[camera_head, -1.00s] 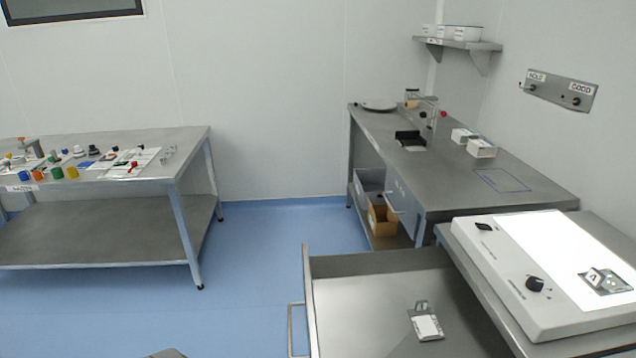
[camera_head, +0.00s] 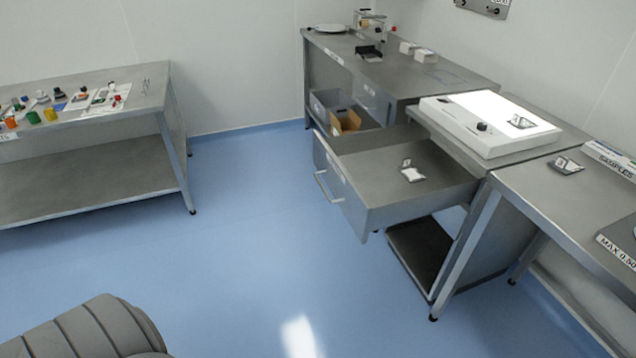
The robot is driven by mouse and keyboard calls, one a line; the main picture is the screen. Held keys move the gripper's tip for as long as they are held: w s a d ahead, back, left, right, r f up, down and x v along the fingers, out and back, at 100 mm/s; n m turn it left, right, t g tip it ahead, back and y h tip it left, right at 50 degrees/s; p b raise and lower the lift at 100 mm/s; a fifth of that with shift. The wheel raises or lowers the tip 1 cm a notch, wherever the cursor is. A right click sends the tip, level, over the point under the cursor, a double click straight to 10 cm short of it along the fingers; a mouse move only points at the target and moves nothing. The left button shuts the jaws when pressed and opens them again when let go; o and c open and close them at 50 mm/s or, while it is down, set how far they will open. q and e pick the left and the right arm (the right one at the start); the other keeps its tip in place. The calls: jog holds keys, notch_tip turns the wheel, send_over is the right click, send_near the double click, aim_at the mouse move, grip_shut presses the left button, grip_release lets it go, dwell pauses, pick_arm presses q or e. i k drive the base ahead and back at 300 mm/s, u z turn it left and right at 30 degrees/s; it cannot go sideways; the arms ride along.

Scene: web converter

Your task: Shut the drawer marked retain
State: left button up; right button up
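A large steel drawer (camera_head: 345,192) stands pulled out to the left from under the bench with the light box. Its front carries a bar handle (camera_head: 324,186) and a small pale label (camera_head: 335,170) whose text I cannot read. A small tagged item (camera_head: 411,172) lies on the drawer floor. A second drawer front (camera_head: 373,100) with a label shows under the bench behind and looks closed. Neither of my grippers is in view.
A light box (camera_head: 490,128) sits on the bench top above the drawer. A side table (camera_head: 75,122) with small coloured parts stands at the left. Blue floor (camera_head: 240,230) is clear in front of the drawer.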

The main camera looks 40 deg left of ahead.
aim_at(359, 169)
jog(key=u, duration=0.3)
jog(key=i, duration=0.8)
jog(key=u, duration=0.95)
jog(key=i, duration=0.25)
jog(key=u, duration=0.1)
